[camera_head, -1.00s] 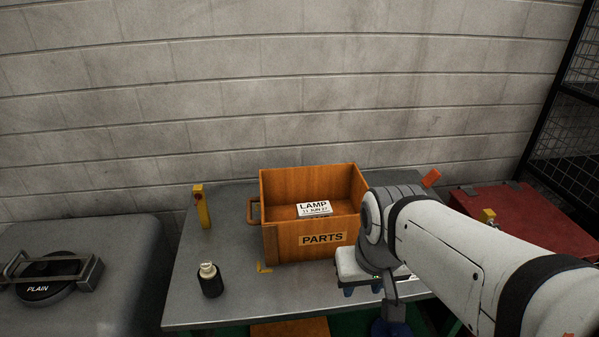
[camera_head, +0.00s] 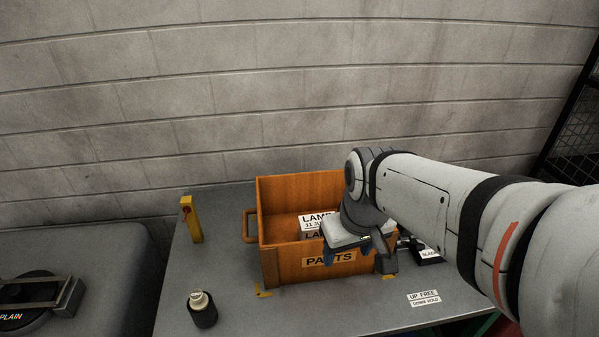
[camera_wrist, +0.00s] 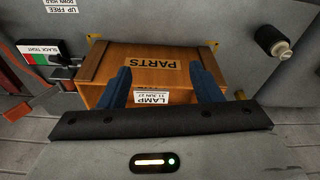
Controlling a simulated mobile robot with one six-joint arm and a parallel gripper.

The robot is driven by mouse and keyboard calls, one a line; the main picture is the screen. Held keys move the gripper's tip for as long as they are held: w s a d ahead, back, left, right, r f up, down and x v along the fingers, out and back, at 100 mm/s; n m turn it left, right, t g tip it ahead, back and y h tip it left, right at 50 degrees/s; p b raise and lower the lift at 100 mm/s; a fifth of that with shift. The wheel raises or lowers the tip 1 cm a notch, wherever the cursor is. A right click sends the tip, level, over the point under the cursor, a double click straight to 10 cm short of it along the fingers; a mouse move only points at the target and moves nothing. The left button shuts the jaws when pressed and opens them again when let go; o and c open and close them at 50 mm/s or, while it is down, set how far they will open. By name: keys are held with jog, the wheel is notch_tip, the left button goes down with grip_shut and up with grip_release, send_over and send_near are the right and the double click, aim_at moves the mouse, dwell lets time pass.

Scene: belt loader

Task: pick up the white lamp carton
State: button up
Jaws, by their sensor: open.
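The white lamp carton (camera_head: 313,222) stands inside the orange wooden PARTS box (camera_head: 283,262) on the grey table. Its lettered face shows above the box's front wall, and its right part is hidden behind my wrist in the head view. My gripper (camera_head: 360,249) is at the front right of the box, near its front wall. In the wrist view my gripper (camera_wrist: 160,82) has its two blue fingers spread apart, with nothing between them that I can see held. The lamp carton (camera_wrist: 153,98) shows between the fingers, close to the palm edge, upside down and partly cut off.
A small switch unit (camera_head: 428,255) is right of the box. The box has a side handle (camera_head: 249,225).

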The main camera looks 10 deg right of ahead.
jog(key=o, duration=0.4)
jog(key=w+f+n, duration=0.1)
jog(key=w+n, duration=0.1)
jog(key=w, duration=0.1)
jog(key=w+n, duration=0.1)
jog(key=w, duration=0.2)
jog(key=w+f+n+g+y+b, duration=0.1)
jog(key=w+n, duration=0.1)
jog(key=w, duration=0.2)
jog(key=shift+f+n, duration=0.3)
jog(key=shift+f, duration=0.05)
jog(key=shift+o, duration=0.2)
jog(key=n+g+y+b, duration=0.1)
jog(key=n, duration=0.6)
send_near(316, 231)
jog(key=w+f+n, duration=0.1)
jog(key=w+d+f+n, duration=0.1)
jog(key=f, duration=0.1)
jog(key=w+f+n+y, duration=0.1)
jog(key=f, duration=0.1)
jog(key=shift+w+d+f+n, duration=0.15)
jog(key=shift+d+n, duration=0.05)
jog(key=shift+n, duration=0.2)
jog(key=x, duration=0.7)
jog(key=shift+a, duration=0.25)
jog(key=shift+f, duration=0.4)
jog(key=shift+f+b, duration=0.25)
jog(key=shift+b, duration=0.3)
